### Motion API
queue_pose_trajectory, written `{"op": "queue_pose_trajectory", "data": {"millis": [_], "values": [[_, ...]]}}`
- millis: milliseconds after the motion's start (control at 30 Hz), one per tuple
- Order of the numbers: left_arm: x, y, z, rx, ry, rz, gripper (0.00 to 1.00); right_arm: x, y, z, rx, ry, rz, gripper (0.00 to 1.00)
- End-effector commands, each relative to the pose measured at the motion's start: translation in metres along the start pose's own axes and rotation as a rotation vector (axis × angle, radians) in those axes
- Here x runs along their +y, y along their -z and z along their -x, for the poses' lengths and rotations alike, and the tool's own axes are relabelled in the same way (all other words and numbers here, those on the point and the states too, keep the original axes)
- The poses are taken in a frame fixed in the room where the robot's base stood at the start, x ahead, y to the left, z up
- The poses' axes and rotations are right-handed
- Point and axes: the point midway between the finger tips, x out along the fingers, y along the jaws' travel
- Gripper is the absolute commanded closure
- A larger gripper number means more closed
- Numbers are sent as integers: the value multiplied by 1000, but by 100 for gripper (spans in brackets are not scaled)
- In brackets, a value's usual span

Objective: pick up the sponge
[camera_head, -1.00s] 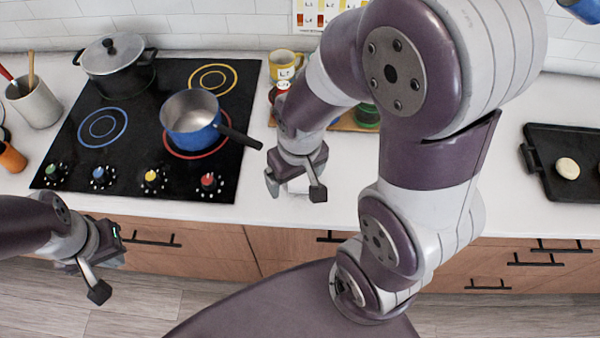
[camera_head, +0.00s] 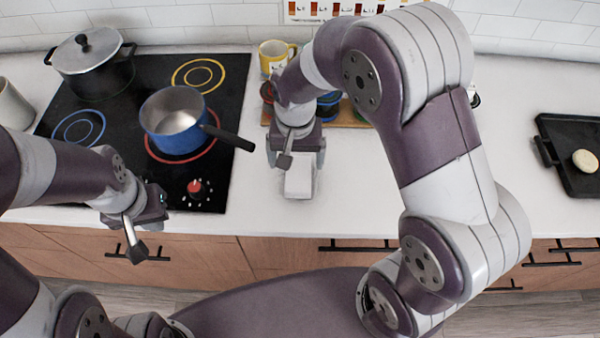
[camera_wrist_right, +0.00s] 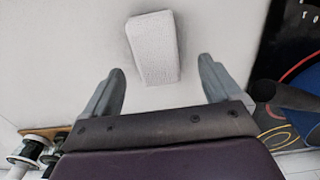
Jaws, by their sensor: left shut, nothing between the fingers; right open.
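The sponge (camera_head: 299,183) is a white block lying on the white counter, right of the stove, its far part hidden by my right gripper (camera_head: 301,160) in the head view. In the right wrist view the sponge (camera_wrist_right: 153,48) lies a little ahead of the fingers, tilted slightly, and its near end reaches toward the gap between them. My right gripper (camera_wrist_right: 161,70) is open and empty, with one finger either side of that gap. My left gripper (camera_head: 137,245) is shut and empty, in front of the counter edge near the stove's knobs.
A blue saucepan (camera_head: 173,122) on the stove (camera_head: 110,150) has its black handle pointing toward my right gripper. A black pot (camera_head: 92,65), a yellow mug (camera_head: 277,55) and a wooden board (camera_head: 349,119) stand behind. A dark griddle (camera_head: 562,135) lies far right. Counter right of the sponge looks clear.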

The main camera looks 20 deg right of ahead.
Motion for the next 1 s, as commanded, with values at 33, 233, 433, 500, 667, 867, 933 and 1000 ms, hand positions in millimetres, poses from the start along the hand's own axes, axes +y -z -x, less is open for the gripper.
{"op": "queue_pose_trajectory", "data": {"millis": [33,233,433,500,667,867,933,1000], "values": [[0,0,2,0,0,0,100,1,-1,-5,-2,-1,0,8],[0,1,8,0,0,0,100,5,-4,-42,-4,-2,1,8],[0,1,8,0,0,0,100,4,-3,-54,2,1,1,8],[0,1,8,0,0,0,100,4,-3,-54,2,1,1,8],[0,1,8,0,0,0,100,4,-3,-54,1,1,1,44],[0,1,8,0,0,0,100,4,-3,-54,1,1,1,68],[0,1,8,0,0,0,100,4,-3,-54,1,1,1,68],[0,1,8,0,0,0,100,4,-3,-53,2,1,1,68]]}}
